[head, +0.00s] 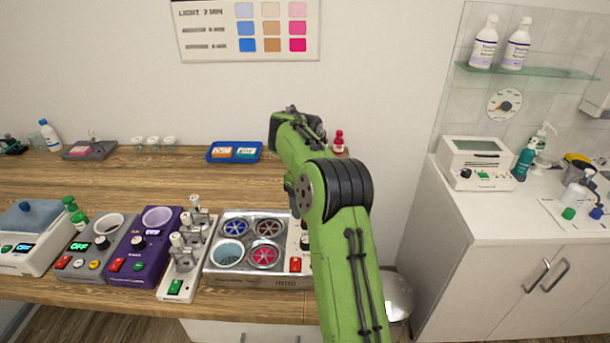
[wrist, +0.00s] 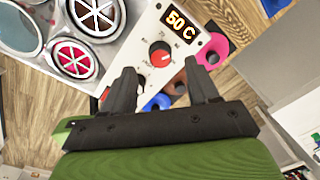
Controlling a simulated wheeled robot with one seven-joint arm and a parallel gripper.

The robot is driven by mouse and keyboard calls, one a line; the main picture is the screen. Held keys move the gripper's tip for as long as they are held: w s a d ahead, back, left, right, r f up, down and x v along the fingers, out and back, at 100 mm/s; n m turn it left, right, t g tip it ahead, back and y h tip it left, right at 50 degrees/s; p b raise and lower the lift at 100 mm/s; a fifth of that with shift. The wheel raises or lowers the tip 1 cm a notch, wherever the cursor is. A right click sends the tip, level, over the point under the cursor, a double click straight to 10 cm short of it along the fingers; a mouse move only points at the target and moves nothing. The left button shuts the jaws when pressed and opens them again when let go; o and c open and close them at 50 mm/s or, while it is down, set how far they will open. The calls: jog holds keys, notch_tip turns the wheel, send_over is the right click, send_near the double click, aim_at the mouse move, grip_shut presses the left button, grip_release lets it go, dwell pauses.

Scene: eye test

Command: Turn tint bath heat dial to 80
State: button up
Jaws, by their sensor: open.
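The tint bath (head: 215,276) is a metal-topped box with several round wells on the wooden counter in the head view. In the wrist view its white control panel (wrist: 135,60) carries a black and red heat dial (wrist: 160,54) with small marks around it. A lit display (wrist: 180,22) beside it reads 50 C. My gripper (wrist: 162,76) is open and empty, its two fingers on either side of the dial's line and just short of it in the picture. I see no contact. In the head view my arm hides the gripper and part of the panel.
A red switch (head: 295,265) is on the bath's panel. Pink (wrist: 214,50), brown and blue rings lie beyond the panel in the wrist view. A white device with several upright posts (head: 183,262) stands left of the bath. A white cabinet (head: 465,250) stands at the right.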

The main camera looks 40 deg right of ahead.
notch_tip(320, 180, up, 11)
jog(key=p, duration=0.5)
jog(key=shift+a, duration=0.2)
jog(key=s+a+r+n+t+h, duration=0.2)
jog(key=s+a+r+n, duration=0.85)
jog(key=n, duration=0.45)
jog(key=s+a+f+n+t, duration=0.1)
jog(key=s+a+f+n, duration=0.1)
jog(key=s+n, duration=0.3)
jog(key=s+a+f+n+t+y, duration=0.1)
jog(key=s+a+f+n, duration=0.2)
jog(key=s+a+n, duration=0.2)
jog(key=s+a+f+n+t+y, duration=0.1)
jog(key=s+a+f+n, duration=0.1)
jog(key=s+n, duration=0.4)
jog(key=a+n, duration=0.1)
jog(key=n, duration=0.1)
jog(key=shift+s+a+f+n+t, duration=0.25)
jog(key=shift+s+n+t, duration=0.05)
